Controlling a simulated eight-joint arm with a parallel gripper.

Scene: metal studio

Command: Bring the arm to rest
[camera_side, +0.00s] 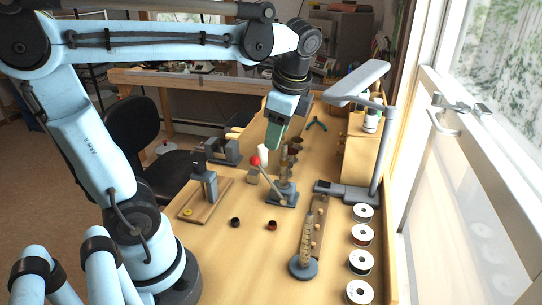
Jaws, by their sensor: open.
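My arm reaches from the left across the top of the view, over the wooden workbench (262,262). My gripper (274,145) points down above the middle of the bench, close to a small stand with a red-knobbed lever (256,161). It is open, and I see nothing held in it. The fingertips are small and partly overlap the things behind them, so I cannot tell how far they are from the stand.
Several spools (361,236) line the right edge. A grey lamp (362,82) rises at right. A small press on a wooden board (206,192) stands at left. Two small dark rings (272,225) lie between.

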